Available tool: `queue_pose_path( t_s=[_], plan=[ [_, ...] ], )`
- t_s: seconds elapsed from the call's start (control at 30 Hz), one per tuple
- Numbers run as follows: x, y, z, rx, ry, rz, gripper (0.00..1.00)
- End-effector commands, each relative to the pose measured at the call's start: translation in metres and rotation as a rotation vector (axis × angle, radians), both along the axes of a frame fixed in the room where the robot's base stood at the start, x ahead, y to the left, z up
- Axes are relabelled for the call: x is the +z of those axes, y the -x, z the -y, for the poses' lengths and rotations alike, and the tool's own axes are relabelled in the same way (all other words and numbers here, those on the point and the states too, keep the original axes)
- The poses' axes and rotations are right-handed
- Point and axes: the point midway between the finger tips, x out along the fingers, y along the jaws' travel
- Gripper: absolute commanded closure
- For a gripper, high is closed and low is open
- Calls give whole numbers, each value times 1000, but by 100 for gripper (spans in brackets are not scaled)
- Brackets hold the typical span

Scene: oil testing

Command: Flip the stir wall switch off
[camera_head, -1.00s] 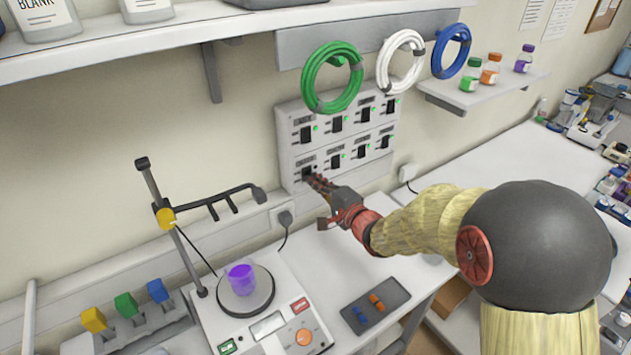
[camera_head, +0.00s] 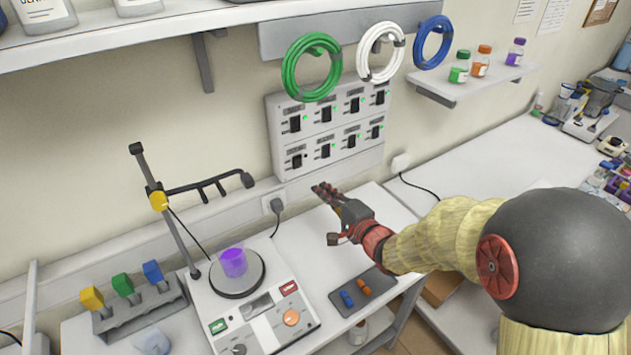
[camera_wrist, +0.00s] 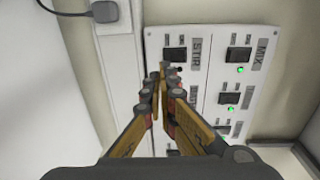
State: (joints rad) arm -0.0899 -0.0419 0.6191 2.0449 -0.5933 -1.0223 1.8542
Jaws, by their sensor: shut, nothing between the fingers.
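The grey switch panel (camera_head: 309,169) is on the wall, with two rows of black rocker switches. The stir switch (camera_wrist: 175,54), labelled STIR, is at the upper left of the panel in the wrist view. It is the lower-left switch (camera_head: 297,161) in the head view. No green lamp is lit beside it, while the MIX switch (camera_wrist: 240,54) has a lit green lamp. My gripper (camera_head: 324,190) is shut and empty, in front of and below the panel, apart from the stir switch. Its closed fingertips (camera_wrist: 163,82) show in the wrist view.
A stirrer hotplate (camera_head: 250,320) with a purple beaker (camera_head: 233,262) and a clamp stand (camera_head: 175,222) stand at the lower left. A plug (camera_head: 272,205) sits in a wall socket below the panel. A dark tray (camera_head: 375,276) lies on the bench. Coloured cable coils (camera_head: 289,75) hang above.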

Motion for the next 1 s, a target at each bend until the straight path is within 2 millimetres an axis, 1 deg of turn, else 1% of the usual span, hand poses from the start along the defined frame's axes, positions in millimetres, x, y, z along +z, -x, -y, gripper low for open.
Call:
queue_pose_path(
  t_s=[0.03,0.1,0.3,0.43,0.87,1.0],
  plan=[
    [-1,7,6,-2,1,-2,100],
    [-2,17,12,-2,0,-1,100],
    [-5,33,23,-1,1,-1,100],
    [-6,37,25,-1,1,-1,100],
    [-6,37,24,0,1,-1,100],
    [-7,37,25,3,38,21,100]
  ],
)
